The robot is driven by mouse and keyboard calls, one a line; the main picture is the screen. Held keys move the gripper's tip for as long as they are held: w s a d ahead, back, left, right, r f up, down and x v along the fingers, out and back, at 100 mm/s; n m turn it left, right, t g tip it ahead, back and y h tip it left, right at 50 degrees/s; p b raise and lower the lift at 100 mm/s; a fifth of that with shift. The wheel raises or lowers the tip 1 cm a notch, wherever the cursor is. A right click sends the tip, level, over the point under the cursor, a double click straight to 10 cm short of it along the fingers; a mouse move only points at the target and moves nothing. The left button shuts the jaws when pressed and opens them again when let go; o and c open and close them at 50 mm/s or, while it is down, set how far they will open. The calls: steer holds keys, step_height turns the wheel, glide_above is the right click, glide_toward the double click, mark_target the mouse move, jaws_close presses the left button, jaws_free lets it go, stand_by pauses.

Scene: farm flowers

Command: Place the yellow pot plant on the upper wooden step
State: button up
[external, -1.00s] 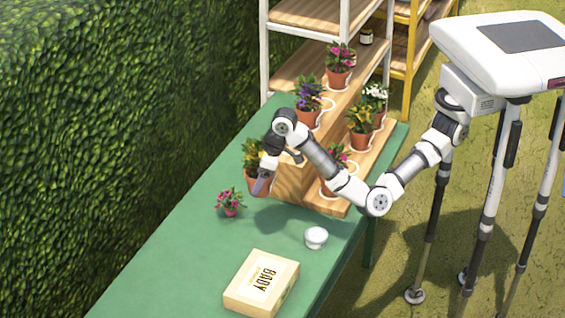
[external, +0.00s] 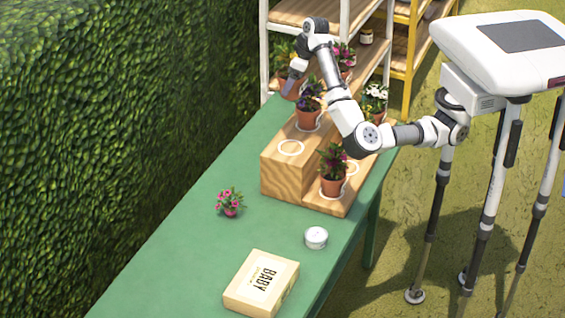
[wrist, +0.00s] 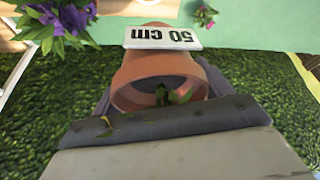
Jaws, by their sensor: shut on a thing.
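My gripper (external: 291,84) is shut on a terracotta pot (external: 288,90) with a leafy plant showing yellowish bits. It is raised at the left of the wooden steps' far part, beside the purple plant. In the wrist view the pot (wrist: 160,80) sits between the fingers, with a white "50 cm" label behind it; its flowers are not clear there. The upper wooden step (external: 283,172) has a bare white ring (external: 291,147) at its near end. The purple plant (external: 308,108) stands on the upper step behind that ring.
A pink-flowered plant (external: 333,172) and a white-flowered plant (external: 374,98) stand on the lower step; my arm hides part of it. A small pink plant (external: 230,203), white jar (external: 316,238) and box (external: 262,283) are on the green table (external: 185,235). The hedge (external: 90,120) borders the left.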

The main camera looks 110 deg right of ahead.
step_height(320, 180, down, 20)
steer(key=shift+p, duration=0.35)
steer(key=shift+f, duration=0.1)
stand_by(0.4)
steer(key=o, duration=1.3)
steer(key=shift+r, duration=0.2)
steer(key=v, duration=1.1)
steer(key=shift+s+r+b, duration=0.25)
steer(key=shift+r+b, duration=0.1)
